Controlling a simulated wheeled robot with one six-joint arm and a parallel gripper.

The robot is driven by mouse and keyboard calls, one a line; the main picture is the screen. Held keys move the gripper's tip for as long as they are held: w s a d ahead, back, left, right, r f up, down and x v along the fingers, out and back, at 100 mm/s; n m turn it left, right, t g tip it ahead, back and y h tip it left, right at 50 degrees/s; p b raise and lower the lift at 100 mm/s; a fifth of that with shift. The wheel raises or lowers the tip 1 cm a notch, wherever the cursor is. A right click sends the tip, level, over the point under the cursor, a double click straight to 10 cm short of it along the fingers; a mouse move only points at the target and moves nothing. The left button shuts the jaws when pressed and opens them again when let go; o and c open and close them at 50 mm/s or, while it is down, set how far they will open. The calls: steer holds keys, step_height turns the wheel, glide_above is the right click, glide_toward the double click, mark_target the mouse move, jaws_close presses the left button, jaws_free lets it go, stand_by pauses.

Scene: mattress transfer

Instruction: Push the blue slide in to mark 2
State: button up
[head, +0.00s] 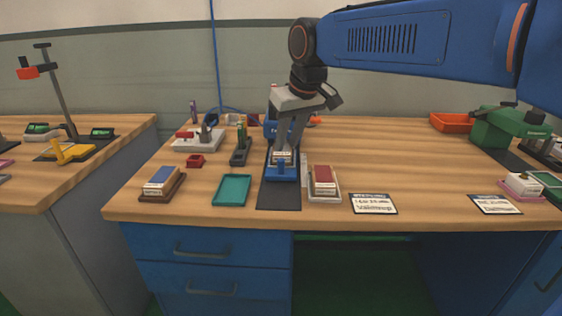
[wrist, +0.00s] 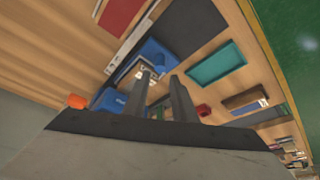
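The blue slide (head: 282,173) sits on a dark mat (head: 279,196) at the front middle of the bench, with a small upright blue knob at its front. It also shows in the wrist view (wrist: 156,52). A taller blue body (head: 270,122) stands behind it, partly hidden by my gripper. A pale strip (head: 304,168) runs along its right side; its marks are too small to read. My gripper (head: 286,148) points down just above and behind the slide. In the wrist view its fingers (wrist: 160,76) are apart with a gap between them. I cannot tell whether they touch the slide.
A teal tray (head: 232,190) lies left of the mat, and a red block on a pale base (head: 323,182) stands close on the right. A blue block on a brown base (head: 161,182) is further left. A label card (head: 373,204) lies right. The right-centre bench is clear.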

mark_target(281, 160)
steer(key=x, duration=0.8)
steer(key=shift+f, duration=0.45)
steer(key=shift+w, duration=0.1)
jaws_close()
